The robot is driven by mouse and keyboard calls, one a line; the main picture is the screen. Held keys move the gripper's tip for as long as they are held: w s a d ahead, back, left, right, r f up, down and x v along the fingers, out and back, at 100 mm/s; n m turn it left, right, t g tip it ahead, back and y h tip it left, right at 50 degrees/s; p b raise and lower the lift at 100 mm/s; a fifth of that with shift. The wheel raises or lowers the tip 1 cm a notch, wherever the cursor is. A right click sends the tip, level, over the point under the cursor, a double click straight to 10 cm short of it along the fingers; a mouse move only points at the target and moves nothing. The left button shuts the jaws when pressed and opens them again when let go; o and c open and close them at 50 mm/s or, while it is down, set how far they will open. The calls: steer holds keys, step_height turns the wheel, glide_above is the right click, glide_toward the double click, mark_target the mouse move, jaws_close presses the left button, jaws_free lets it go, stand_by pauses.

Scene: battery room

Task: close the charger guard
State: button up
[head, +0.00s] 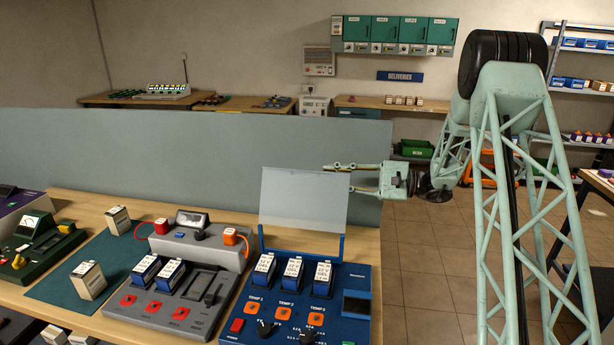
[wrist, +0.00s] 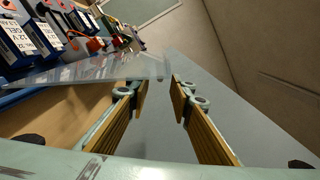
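The charger guard (head: 303,200) is a clear flat panel standing raised, tilted slightly back, on blue side arms at the rear of the blue charger (head: 255,293). Several white-topped blue batteries (head: 294,270) stand upright in the charger. My gripper (head: 340,178) is at the guard's upper right corner in the head view, its fingers pointing left. In the wrist view the gripper (wrist: 160,93) has its two fingers apart with nothing held between them. The guard (wrist: 100,70) shows there beside the left fingertip, its edge close to it. I cannot tell whether they touch.
A grey charger (head: 165,300) with two batteries stands left of the blue one on the wooden bench. Loose batteries (head: 89,280) stand on a green mat (head: 55,288). A grey partition (head: 190,150) runs behind the bench. Open floor (head: 430,270) lies to the right.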

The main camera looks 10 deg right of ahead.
mark_target(307, 174)
steer(key=shift+x, duration=4.05)
steer(key=shift+c, duration=0.5)
jaws_close()
